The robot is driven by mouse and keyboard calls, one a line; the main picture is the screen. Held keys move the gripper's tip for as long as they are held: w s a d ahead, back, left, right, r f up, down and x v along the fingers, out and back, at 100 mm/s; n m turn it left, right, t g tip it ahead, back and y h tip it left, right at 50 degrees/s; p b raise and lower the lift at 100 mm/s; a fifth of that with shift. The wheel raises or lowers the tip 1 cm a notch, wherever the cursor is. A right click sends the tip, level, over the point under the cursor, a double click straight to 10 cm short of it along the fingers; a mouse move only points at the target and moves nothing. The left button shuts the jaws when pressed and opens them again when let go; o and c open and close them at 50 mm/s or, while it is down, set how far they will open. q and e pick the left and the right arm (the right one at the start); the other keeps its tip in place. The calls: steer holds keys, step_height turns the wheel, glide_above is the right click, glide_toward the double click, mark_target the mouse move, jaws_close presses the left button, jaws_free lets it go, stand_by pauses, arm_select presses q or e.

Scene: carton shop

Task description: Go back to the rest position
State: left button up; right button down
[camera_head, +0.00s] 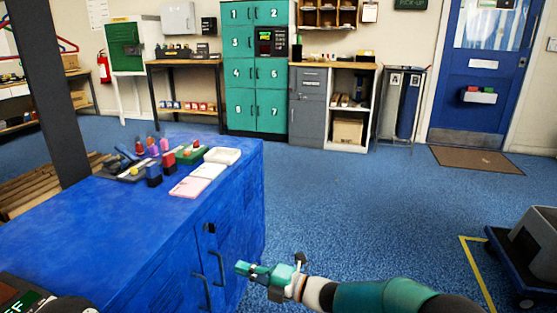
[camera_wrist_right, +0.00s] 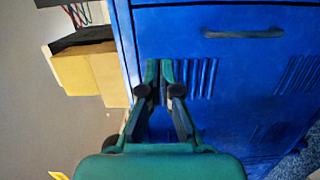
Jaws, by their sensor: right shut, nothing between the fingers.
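My right gripper (camera_head: 242,268) reaches in from the lower right in the head view, in front of the blue cabinet (camera_head: 255,190) and near its door handles. In the wrist view the right gripper (camera_wrist_right: 159,68) has its two fingers together with nothing between them. Behind it is the blue cabinet front (camera_wrist_right: 215,90) with vent slots and a dark handle (camera_wrist_right: 243,33). I cannot tell whether the fingertips touch the cabinet. My left gripper is not in view.
On the cabinet top lie a pink pad (camera_head: 189,187), a white tray (camera_head: 222,155) and several small tools. A dark post (camera_head: 48,90) stands at left. A blue cart with a grey bin (camera_head: 537,240) is at right. The blue floor (camera_head: 370,200) between is clear.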

steer(key=s+d+f+m+t+h, duration=0.1)
steer(key=s+d+f+m+h, duration=0.25)
steer(key=d+f+m, duration=0.55)
steer(key=s+d+f+m+t+h, duration=0.25)
steer(key=d+f+m+h, duration=0.25)
steer(key=d+f+m, duration=0.5)
steer(key=s+d+f+m+g+h, duration=0.1)
steer(key=s+f+m+g, duration=0.3)
steer(key=s, duration=0.5)
steer(key=s+d+f+m+g+h, duration=0.1)
steer(key=s+f+m+g+h, duration=0.1)
steer(key=s+f+m, duration=0.35)
steer(key=s+d+f+m+g+h, duration=0.1)
steer(key=s+d+f+m+g, duration=0.3)
steer(key=s, duration=0.8)
arm_select(q)
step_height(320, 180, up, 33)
steer(key=p, duration=3.3)
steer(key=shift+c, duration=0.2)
arm_select(e)
step_height(320, 180, up, 34)
steer(key=a+m, duration=0.1)
steer(key=a, duration=0.1)
steer(key=shift+w+a+t, duration=0.25)
steer(key=shift+t, duration=0.1)
